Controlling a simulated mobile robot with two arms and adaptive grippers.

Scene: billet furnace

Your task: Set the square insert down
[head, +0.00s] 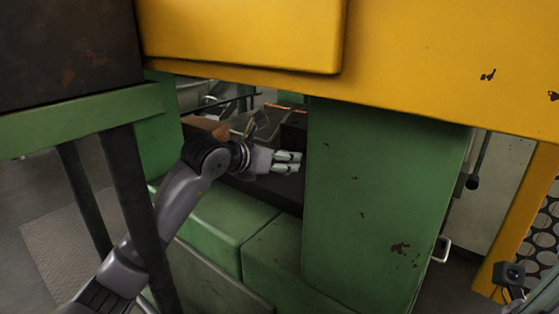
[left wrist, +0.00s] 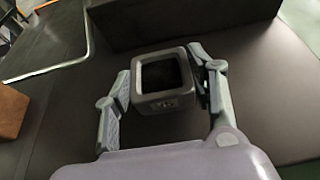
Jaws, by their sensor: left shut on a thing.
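My left gripper (head: 288,162) reaches from the left into the opening between the green posts, over a dark flat surface (head: 280,192). In the left wrist view, my left gripper (left wrist: 168,88) has one finger on each side of the square insert (left wrist: 164,104) and is shut on it. The insert is a dark grey square frame with a hollow middle. A dark flat surface (left wrist: 265,90) lies below it; I cannot tell whether the insert touches it. In the head view I cannot make out the insert.
A yellow beam (head: 420,70) spans above the opening. A green post (head: 375,200) stands just right of my left gripper. A brown block (head: 207,127) sits to its left, and also shows in the left wrist view (left wrist: 10,112). A dark block (left wrist: 185,18) lies beyond the insert.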

